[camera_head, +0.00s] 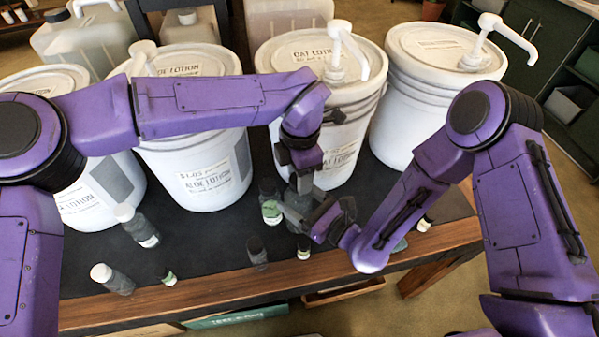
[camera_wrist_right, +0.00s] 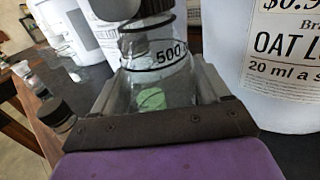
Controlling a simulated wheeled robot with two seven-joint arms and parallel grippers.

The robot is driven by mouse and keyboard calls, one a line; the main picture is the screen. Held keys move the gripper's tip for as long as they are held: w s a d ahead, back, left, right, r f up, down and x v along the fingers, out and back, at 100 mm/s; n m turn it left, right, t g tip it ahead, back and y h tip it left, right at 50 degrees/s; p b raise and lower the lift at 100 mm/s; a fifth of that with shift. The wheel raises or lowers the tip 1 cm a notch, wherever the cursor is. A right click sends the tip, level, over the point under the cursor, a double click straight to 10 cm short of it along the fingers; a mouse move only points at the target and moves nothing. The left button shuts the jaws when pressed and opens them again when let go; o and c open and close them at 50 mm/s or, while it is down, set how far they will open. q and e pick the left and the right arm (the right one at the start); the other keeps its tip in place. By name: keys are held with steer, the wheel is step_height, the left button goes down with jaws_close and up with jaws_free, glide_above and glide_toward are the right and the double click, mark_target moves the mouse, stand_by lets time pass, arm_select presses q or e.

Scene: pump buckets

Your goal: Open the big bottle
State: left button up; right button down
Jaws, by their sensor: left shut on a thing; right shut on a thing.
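The big bottle (camera_wrist_right: 155,75) is clear glass, with a black "500" mark and ring lines. In the right wrist view it stands between the fingers of my right gripper (camera_wrist_right: 160,100), which is shut on its body. In the head view my right gripper (camera_head: 303,208) reaches it from the right, and the arms hide most of the bottle. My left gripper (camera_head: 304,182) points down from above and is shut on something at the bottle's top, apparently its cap. The cap itself is mostly hidden in the head view, and the right wrist view cuts off the bottle's top.
A green-labelled bottle (camera_head: 271,208) stands close to the left of the grippers. Several small bottles stand along the front, including a grey one (camera_head: 257,254) and a white-capped one (camera_head: 137,225). Large white pump buckets (camera_head: 215,185) line the back of the dark table (camera_head: 215,235).

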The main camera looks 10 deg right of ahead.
arm_select(q)
steer(key=o, duration=1.2)
steer(key=shift+c, duration=0.2)
step_height(320, 180, up, 5)
steer(key=shift+f, duration=0.1)
steer(key=shift+c, duration=0.3)
steer(key=r, duration=0.2)
steer(key=a+r+t+y, duration=0.1)
steer(key=shift+w+r+n, duration=0.3)
steer(key=shift+r+n, duration=0.05)
steer(key=shift+n, duration=0.05)
steer(key=shift+s+d+f+n+g+h, duration=0.2)
steer(key=shift+s+d+n+g+h, duration=0.15)
steer(key=shift+n, duration=0.35)
steer(key=shift+d+f, duration=0.15)
steer(key=shift+f, duration=0.15)
step_height(320, 180, down, 8)
steer(key=shift+r, duration=0.25)
